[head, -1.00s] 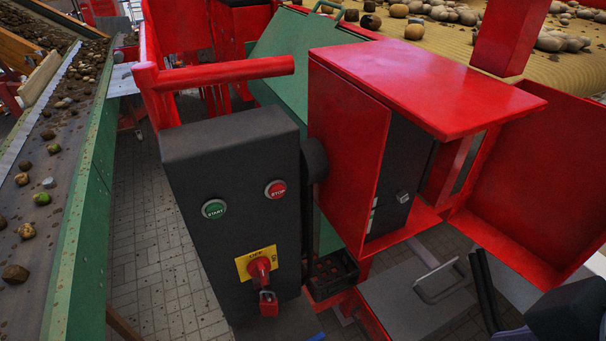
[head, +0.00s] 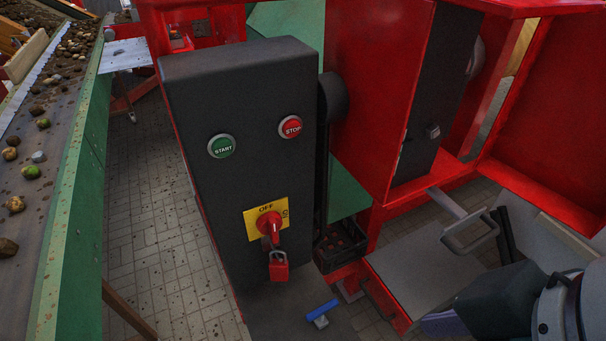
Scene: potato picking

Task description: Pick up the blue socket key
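The blue socket key (head: 321,309) lies on a dark grey surface (head: 285,318) at the bottom middle of the head view. It has a blue bar and a short grey shaft, and it sits below the control box's red padlock. Part of my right arm shows at the bottom right, with a dark block-shaped part at its left end. I cannot make out gripper fingertips there. My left gripper is not in view. Nothing is seen touching the socket key.
The dark control box (head: 240,188) with start and stop buttons and a red switch stands behind the key. A black crate (head: 341,247) and a grey lid with a handle (head: 425,277) are to the right. A conveyor with potatoes (head: 57,175) runs along the left.

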